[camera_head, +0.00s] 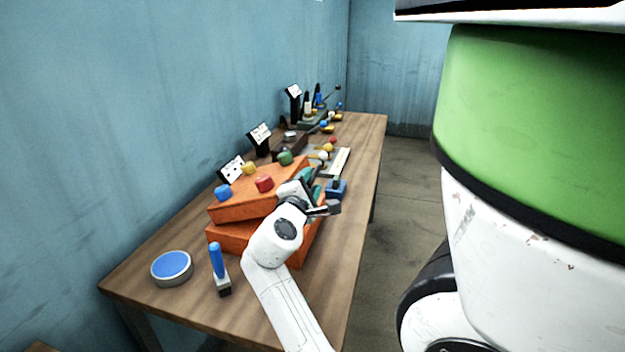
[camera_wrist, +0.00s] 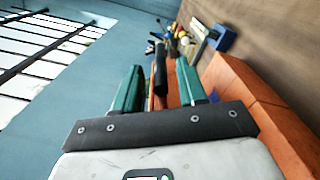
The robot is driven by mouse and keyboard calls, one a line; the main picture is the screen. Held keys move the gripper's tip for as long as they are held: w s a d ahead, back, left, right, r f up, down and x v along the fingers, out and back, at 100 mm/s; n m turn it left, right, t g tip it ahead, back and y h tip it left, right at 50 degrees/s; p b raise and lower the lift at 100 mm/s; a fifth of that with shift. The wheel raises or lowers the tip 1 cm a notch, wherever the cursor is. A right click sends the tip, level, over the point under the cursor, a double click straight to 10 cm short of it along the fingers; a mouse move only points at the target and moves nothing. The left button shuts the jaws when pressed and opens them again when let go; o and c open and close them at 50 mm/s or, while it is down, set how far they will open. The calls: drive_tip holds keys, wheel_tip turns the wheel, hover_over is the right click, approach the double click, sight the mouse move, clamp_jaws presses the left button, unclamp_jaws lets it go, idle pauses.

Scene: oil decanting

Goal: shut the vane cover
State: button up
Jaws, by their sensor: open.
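An orange box (camera_head: 232,238) stands on the wooden table, with a tilted orange upper part (camera_head: 238,208) raised above it; I take this as the vane cover, though no label shows. Blue, yellow, red and green knobs sit on its top. My gripper (camera_head: 311,184) is at the right side of the orange part, its green fingers partly hidden by my wrist. In the wrist view my gripper (camera_wrist: 158,68) has its green fingers apart. A black bar (camera_wrist: 160,68) shows between them, with orange behind it. I cannot tell whether the fingers touch the bar.
A round blue-topped tin (camera_head: 171,267) and a blue-handled tool (camera_head: 217,262) stand at the table's near end. A blue block (camera_head: 337,189) is right of the gripper. Dial panels (camera_head: 231,170) line the wall side, with more devices farther back. The table's front left is mostly clear.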

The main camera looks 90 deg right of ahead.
drive_tip(key=v, duration=0.7)
drive_tip(key=shift+a+b, duration=0.35)
drive_tip(key=shift+c, duration=0.3)
